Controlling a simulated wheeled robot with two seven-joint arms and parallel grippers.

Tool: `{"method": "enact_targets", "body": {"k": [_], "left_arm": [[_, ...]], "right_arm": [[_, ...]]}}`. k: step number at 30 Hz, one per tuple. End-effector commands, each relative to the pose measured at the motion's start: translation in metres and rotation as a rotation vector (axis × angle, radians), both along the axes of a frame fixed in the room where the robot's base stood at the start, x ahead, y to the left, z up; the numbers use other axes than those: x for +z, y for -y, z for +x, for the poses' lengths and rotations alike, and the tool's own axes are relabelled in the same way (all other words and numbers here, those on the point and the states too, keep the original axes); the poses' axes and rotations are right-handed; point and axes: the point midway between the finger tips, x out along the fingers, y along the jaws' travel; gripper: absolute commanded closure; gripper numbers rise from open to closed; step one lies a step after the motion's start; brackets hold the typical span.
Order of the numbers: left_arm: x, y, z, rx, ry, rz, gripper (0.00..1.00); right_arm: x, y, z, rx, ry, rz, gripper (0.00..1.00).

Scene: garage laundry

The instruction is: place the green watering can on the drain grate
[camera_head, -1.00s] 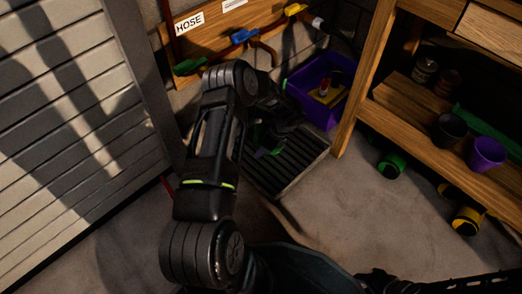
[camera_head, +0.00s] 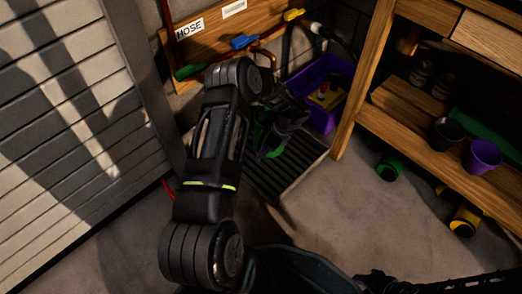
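The drain grate (camera_head: 289,180) is a dark slatted panel on the floor, left of the wooden shelf unit. My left arm reaches down over it, and my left gripper (camera_head: 284,128) is low above its back part. A green piece (camera_head: 267,143), apparently part of the green watering can, shows beside the gripper over the grate. The arm and gripper hide most of it. I cannot tell whether the fingers are around it or whether it touches the grate. My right gripper is out of view; only a dark arm part shows at the bottom right.
A purple crate (camera_head: 321,118) stands behind the grate, close to the shelf unit (camera_head: 428,153). The hose board (camera_head: 215,48) with coloured valves is on the back wall. Green and yellow-black items (camera_head: 466,218) lie under the shelf. The floor in front of the grate is partly clear.

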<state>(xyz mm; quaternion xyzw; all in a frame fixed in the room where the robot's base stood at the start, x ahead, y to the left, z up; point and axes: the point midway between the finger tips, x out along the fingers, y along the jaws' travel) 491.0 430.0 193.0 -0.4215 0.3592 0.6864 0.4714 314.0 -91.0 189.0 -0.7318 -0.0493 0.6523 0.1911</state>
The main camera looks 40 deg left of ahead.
Motion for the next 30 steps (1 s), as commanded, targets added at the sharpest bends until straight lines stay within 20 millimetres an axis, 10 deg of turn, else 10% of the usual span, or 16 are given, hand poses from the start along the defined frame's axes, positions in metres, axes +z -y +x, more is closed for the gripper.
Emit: {"method": "enact_targets", "body": {"k": [12,30], "left_arm": [[0.074,0.027,0.016,-0.001,0.001,0.0,0.63],[0.078,0.03,0.017,-0.001,-0.001,0.0,0.63]], "right_arm": [[0.033,-0.001,-0.006,0.007,-0.008,-0.003,0.64],[0.034,-0.001,-0.006,0.007,-0.009,-0.003,0.64]]}}
